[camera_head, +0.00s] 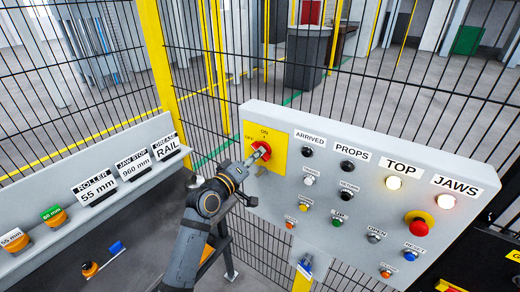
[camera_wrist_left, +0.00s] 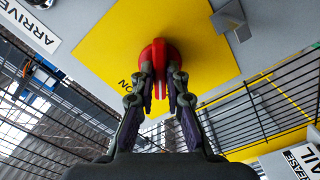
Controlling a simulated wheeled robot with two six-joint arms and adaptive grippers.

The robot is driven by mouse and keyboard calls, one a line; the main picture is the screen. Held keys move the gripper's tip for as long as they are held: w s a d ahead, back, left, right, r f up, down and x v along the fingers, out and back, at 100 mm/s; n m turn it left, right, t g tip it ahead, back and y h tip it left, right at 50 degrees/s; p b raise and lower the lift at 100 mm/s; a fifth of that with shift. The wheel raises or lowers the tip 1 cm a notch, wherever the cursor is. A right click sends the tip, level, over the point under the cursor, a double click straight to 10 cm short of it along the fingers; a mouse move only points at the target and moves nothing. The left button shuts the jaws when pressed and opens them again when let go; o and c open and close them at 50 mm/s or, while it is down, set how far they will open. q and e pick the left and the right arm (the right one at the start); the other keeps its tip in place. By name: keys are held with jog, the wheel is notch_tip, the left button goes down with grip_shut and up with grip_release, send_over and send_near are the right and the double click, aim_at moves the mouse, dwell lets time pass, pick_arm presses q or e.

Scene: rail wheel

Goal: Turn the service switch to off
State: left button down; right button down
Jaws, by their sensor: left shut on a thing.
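The service switch is a red rotary knob (camera_head: 263,149) on a yellow plate (camera_head: 279,141) at the left end of the grey control panel. ON is printed above the knob and OFF to its left. My left gripper (camera_head: 257,155) reaches it from the lower left. In the left wrist view the two fingers (camera_wrist_left: 160,78) are closed on both sides of the red knob (camera_wrist_left: 158,53), gripping its raised handle. My right gripper is not in view.
The panel (camera_head: 440,226) carries lit TOP (camera_head: 393,183) and JAWS (camera_head: 446,201) lamps, several small buttons, and a red mushroom button (camera_head: 419,224) at right. A ledge with labelled blocks (camera_head: 95,190) stands at left. A wire-mesh fence (camera_head: 120,80) runs behind.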

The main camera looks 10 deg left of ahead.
pick_arm(q)
jog(key=shift+r+n, duration=0.1)
jog(key=shift+n, duration=1.4)
jog(key=n, duration=0.4)
jog(key=c, duration=1.2)
grip_release()
jog(key=shift+v, duration=3.55)
